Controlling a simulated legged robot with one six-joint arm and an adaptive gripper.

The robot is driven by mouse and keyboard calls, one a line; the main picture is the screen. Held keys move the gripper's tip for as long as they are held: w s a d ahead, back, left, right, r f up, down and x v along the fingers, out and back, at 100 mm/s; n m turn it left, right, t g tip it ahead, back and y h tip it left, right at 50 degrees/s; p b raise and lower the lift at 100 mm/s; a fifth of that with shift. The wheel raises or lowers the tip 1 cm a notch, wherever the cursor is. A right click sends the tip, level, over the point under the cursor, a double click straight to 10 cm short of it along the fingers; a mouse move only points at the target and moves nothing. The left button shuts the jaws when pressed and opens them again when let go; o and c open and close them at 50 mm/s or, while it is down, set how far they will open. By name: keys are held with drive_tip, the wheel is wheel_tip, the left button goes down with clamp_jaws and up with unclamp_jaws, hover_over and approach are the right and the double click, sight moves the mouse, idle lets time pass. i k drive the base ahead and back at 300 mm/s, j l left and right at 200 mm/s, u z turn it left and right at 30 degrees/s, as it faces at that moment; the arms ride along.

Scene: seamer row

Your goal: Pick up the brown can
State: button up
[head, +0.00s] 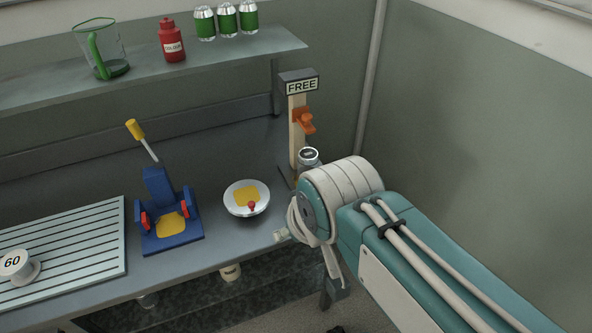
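A can with a silver top (309,156) stands at the back right of the bench, just above my arm in the picture. My arm hides most of its lower body, so I cannot tell whether it is brown. No other can on the bench top is plainly brown. My arm comes in from the lower right and covers the bench's right end.
The bench holds a slatted rack (75,250), a blue seamer (170,215), and a white dish (246,198) with a red knob. A post with a FREE sign (302,86) rises behind the can. Green cans (227,19), a red bottle (171,42) and a jug (100,50) stand on the shelf.

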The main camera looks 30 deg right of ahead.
sight(302, 165)
drive_tip(key=z, duration=0.6)
drive_tip(key=k, duration=1)
drive_tip(key=u, duration=0.45)
drive_tip(key=k+u, duration=0.15)
drive_tip(key=u, duration=0.3)
drive_tip(key=k+u, duration=0.1)
drive_tip(key=u, duration=0.35)
drive_tip(key=i+l+u, duration=0.1)
drive_tip(key=l, duration=0.5)
drive_tip(key=i+l+u, duration=0.1)
drive_tip(key=l, duration=0.45)
drive_tip(key=i+l, duration=0.2)
drive_tip(key=l, duration=0.45)
drive_tip(key=i+l+u, duration=0.15)
drive_tip(key=l, duration=0.4)
drive_tip(key=i+l, duration=0.1)
drive_tip(key=l, duration=1.25)
drive_tip(key=i, duration=0.05)
